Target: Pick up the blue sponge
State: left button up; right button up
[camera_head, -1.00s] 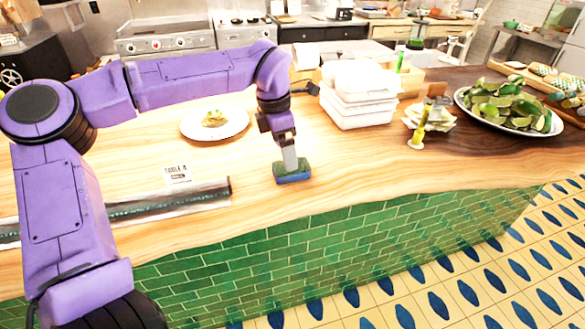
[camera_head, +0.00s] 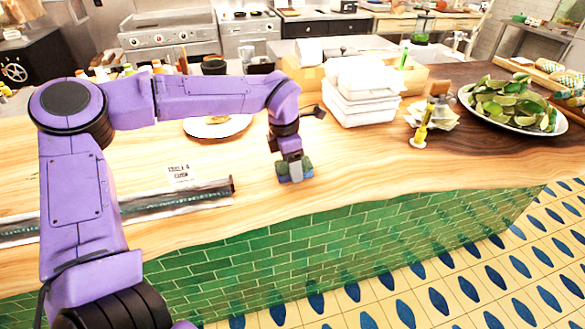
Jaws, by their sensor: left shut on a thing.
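The blue sponge (camera_head: 284,177) has a blue lower layer and a green top. It is near the front edge of the wooden counter (camera_head: 350,175). My left gripper (camera_head: 295,172) points down at it and is shut on it, with a grey finger in front of its near side. I cannot tell whether the sponge touches the counter or is slightly raised. My right gripper is not in view.
White stacked containers (camera_head: 362,92) stand right of my left gripper. A white plate (camera_head: 205,130) is partly hidden behind my arm. A wrapped roll (camera_head: 150,203) lies left. A lime platter (camera_head: 510,105) and a yellow bottle (camera_head: 423,127) are right.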

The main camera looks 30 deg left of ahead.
pick_arm(q)
jog(key=shift+w+r, duration=0.1)
jog(key=shift+r, duration=0.45)
jog(key=s+a+r+b, duration=0.1)
jog(key=s+a+r, duration=0.1)
jog(key=s+r, duration=0.4)
jog(key=s+a+r+b, duration=0.2)
jog(key=s+r, duration=0.4)
jog(key=s, duration=0.1)
jog(key=shift+s+a+b, duration=0.2)
jog(key=shift+a+b, duration=0.1)
jog(key=shift+a, duration=0.05)
jog(key=shift+o, duration=0.4)
jog(key=shift+a+f, duration=0.1)
